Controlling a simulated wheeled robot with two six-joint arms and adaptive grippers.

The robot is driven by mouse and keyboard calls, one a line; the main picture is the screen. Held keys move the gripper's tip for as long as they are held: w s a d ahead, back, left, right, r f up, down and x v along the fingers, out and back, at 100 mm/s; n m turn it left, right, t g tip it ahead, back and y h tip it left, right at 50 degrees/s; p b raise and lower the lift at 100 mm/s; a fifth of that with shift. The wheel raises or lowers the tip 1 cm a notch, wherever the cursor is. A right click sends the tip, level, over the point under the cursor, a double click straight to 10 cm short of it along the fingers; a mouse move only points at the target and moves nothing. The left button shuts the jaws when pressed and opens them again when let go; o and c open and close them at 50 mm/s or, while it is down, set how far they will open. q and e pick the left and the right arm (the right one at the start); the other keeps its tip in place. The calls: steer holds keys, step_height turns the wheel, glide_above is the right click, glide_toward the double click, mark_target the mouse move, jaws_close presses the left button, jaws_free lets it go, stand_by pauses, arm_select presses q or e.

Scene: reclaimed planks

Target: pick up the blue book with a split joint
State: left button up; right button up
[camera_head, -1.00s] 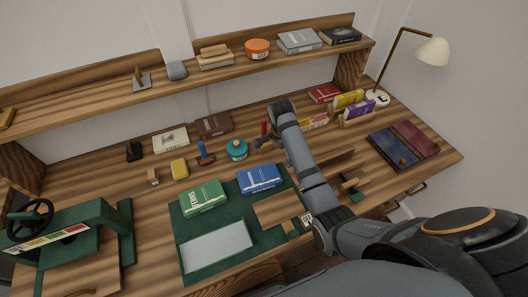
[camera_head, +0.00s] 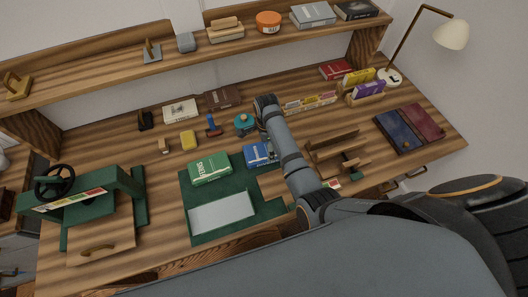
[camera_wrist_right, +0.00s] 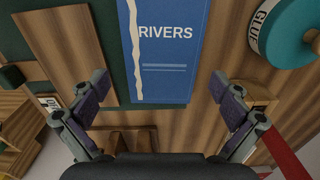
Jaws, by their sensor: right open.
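The blue book (camera_head: 257,154) lies flat on the green mat (camera_head: 187,229) in the head view, its right part hidden by my right arm. In the right wrist view the blue book (camera_wrist_right: 180,75) fills the upper middle, reading "RIVERS", with a ragged cream split along its left edge. My right gripper (camera_wrist_right: 158,90) is open and empty there, its fingers apart on either side of the book's lower end. No contact with the book shows. In the head view I cannot make out the right fingertips behind the arm. My left gripper is not in view.
A green book (camera_head: 210,167) lies left of the blue one, above a pale panel (camera_head: 221,211). A teal glue tin (camera_head: 242,122) stands behind the blue book and shows at the right wrist view's upper right (camera_wrist_right: 282,32). A wooden rack (camera_head: 335,148) is at right.

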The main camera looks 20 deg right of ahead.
mark_target(264, 153)
step_height(264, 153, down, 4)
steer(key=shift+w+d+r, duration=0.1)
steer(key=shift+d+r, duration=0.05)
steer(key=shift+r, duration=0.1)
steer(key=c, duration=1.1)
steer(key=shift+r, duration=0.15)
